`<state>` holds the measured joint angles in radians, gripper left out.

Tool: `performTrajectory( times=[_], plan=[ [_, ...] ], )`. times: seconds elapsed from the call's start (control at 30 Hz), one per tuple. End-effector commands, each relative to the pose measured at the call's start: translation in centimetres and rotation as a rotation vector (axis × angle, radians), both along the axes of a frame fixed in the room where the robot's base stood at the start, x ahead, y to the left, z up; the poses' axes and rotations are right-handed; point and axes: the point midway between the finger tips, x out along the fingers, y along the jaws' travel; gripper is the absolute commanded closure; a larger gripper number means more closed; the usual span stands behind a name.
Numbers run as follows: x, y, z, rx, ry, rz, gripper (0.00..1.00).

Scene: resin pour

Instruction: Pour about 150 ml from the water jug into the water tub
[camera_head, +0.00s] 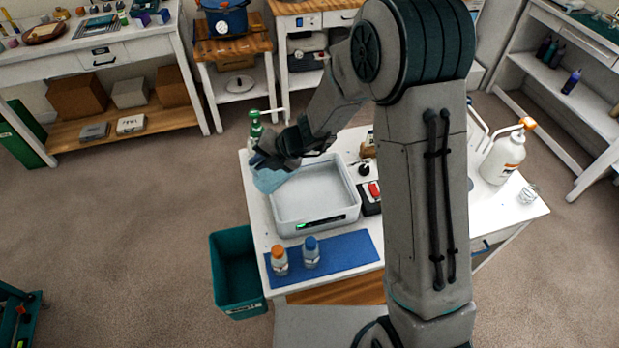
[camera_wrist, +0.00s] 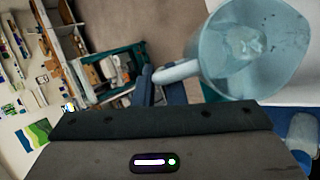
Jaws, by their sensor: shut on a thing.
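The water jug (camera_head: 270,180), pale blue and see-through, hangs at my gripper (camera_head: 276,158) by the tub's back left corner. In the wrist view the jug (camera_wrist: 246,75) shows its wide mouth, with its handle between the fingers of my gripper (camera_wrist: 152,82). My gripper is shut on the handle. A clear patch shows inside the jug; I cannot tell the water level. No stream is visible. A pale rectangular tub (camera_head: 350,215), which I take as the water tub, sits on the white table with a small green light on its front wall. My arm hides part of the table.
A blue mat (camera_head: 345,250) with an orange-capped bottle (camera_head: 279,262) and a blue-capped bottle (camera_head: 311,254) lies in front of the tub. A green pump bottle (camera_head: 256,127) stands behind the jug. A red-switched box (camera_head: 373,192) is right of the tub. A teal bin (camera_head: 235,270) stands left.

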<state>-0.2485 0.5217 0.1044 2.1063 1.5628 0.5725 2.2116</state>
Motion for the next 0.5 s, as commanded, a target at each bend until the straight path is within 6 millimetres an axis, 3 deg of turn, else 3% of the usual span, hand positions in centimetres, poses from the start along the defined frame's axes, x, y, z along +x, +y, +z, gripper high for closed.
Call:
performTrajectory(
  times=[0.03,0.2,0.5],
  plan=[
    [0.05,-0.04,1.04,-0.003,-0.003,-0.001,1.00],
    [-0.06,0.28,1.57,-0.038,-0.014,0.003,1.00],
    [-0.13,0.44,1.34,-0.070,-0.021,0.003,1.00]
  ],
)
